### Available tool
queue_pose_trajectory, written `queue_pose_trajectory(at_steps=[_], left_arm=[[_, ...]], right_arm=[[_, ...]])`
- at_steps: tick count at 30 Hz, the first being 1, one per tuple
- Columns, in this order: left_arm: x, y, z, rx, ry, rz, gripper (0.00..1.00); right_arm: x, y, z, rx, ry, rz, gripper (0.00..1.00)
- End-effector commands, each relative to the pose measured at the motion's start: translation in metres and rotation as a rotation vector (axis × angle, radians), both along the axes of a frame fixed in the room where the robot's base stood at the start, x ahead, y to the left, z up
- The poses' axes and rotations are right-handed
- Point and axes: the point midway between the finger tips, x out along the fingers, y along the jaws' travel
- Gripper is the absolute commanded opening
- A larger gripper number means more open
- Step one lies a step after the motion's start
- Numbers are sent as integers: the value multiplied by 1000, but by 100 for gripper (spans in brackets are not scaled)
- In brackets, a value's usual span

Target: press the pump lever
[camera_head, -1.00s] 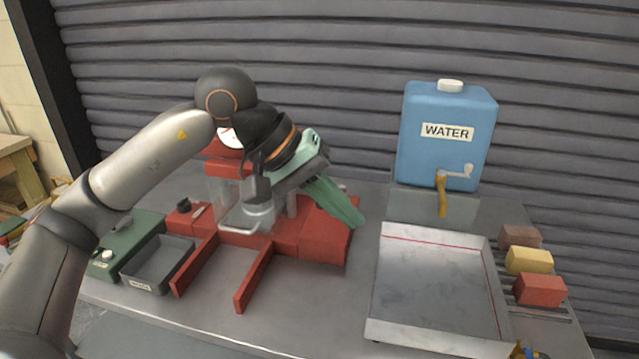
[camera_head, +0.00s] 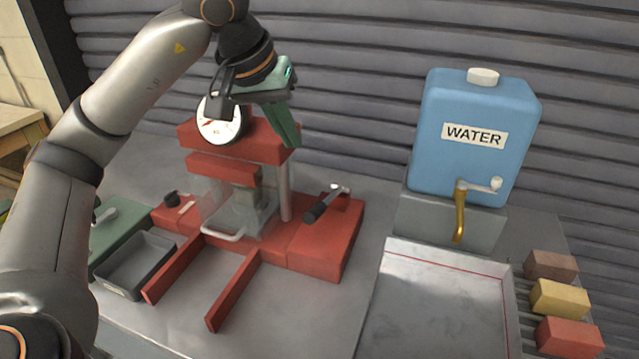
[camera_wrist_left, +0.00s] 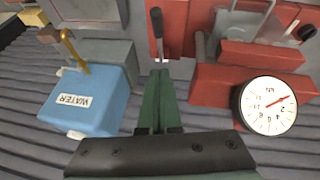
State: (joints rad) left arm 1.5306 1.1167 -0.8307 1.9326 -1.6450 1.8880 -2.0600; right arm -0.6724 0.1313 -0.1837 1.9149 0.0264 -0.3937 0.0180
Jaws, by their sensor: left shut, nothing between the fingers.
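The red press (camera_head: 325,245) stands on the table with a round white dial (camera_head: 220,120) and a clear guard at its front. The pump lever (camera_head: 322,205), a black grip on a metal arm, rises at a slant from the right part of its base. In the left wrist view the lever (camera_wrist_left: 157,22) lies just beyond my fingertips. My left gripper (camera_head: 293,143) has green fingers, shut and empty. It hangs above the press, higher than the lever and apart from it. It also shows in the left wrist view (camera_wrist_left: 159,75). My right gripper is out of view.
A blue water tank (camera_head: 475,140) with a brass tap stands at the back right. A metal tray (camera_head: 440,300) lies before it, with coloured blocks (camera_head: 560,298) alongside. A grey bin (camera_head: 135,265) is left of the press. A ribbed shutter closes off the back.

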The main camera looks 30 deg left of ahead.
Motion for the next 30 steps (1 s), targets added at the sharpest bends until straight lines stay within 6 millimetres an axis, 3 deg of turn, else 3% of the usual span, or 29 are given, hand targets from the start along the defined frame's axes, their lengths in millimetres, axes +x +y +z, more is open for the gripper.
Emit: queue_pose_trajectory(at_steps=[11, 26, 30], left_arm=[[3, 0, -7, 0, 2, 0, 0], [45, -4, -94, -1, 4, 1, 0], [36, -10, -112, 1, 2, -2, 0]], right_arm=[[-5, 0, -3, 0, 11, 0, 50], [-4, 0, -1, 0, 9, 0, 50], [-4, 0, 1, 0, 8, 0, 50]])
